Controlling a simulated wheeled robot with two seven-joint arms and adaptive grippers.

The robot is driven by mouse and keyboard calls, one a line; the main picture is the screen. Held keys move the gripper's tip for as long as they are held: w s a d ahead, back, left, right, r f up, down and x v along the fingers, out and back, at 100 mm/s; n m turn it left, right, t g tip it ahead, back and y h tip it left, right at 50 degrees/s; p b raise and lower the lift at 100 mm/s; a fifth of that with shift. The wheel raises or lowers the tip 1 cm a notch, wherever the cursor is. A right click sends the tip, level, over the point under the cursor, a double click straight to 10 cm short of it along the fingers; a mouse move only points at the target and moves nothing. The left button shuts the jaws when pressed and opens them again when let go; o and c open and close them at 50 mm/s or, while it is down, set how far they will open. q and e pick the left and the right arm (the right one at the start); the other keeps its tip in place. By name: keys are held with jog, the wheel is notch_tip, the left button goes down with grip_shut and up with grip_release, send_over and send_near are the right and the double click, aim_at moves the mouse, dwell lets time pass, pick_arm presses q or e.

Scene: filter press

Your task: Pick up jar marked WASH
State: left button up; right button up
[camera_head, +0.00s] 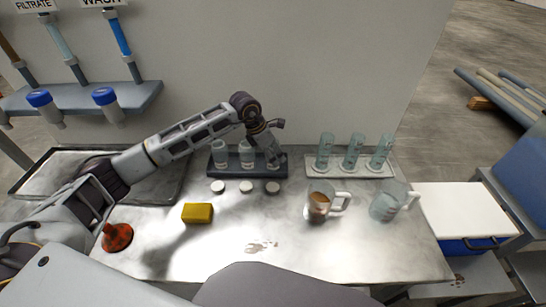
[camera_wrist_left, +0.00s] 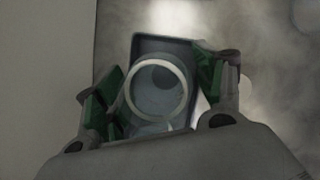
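A dark rack (camera_head: 232,172) at the back of the table holds clear open jars: a left one (camera_head: 220,153), a middle one (camera_head: 246,155), and one at the right end, mostly hidden by my gripper. Their labels are too small to read. My left gripper (camera_head: 270,150) is over the right-end jar. In the left wrist view, the round open mouth of this jar (camera_wrist_left: 158,88) lies between the green-padded fingers of my left gripper (camera_wrist_left: 157,95), close to both. I cannot tell whether the pads press on it. My right gripper is not in view.
White lids (camera_head: 246,187) lie before the rack. A yellow sponge (camera_head: 197,213), a brown-filled jug (camera_head: 318,207), a clear jug (camera_head: 385,205) and a cylinder stand (camera_head: 350,170) surround it. A WASH sign (camera_head: 101,3) and blue-capped bottles (camera_head: 105,97) are upper left.

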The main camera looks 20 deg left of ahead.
pick_arm(q)
jog(key=c, duration=0.8)
jog(key=shift+r, duration=0.1)
jog(key=shift+r+b, duration=0.4)
jog(key=shift+r, duration=4.5)
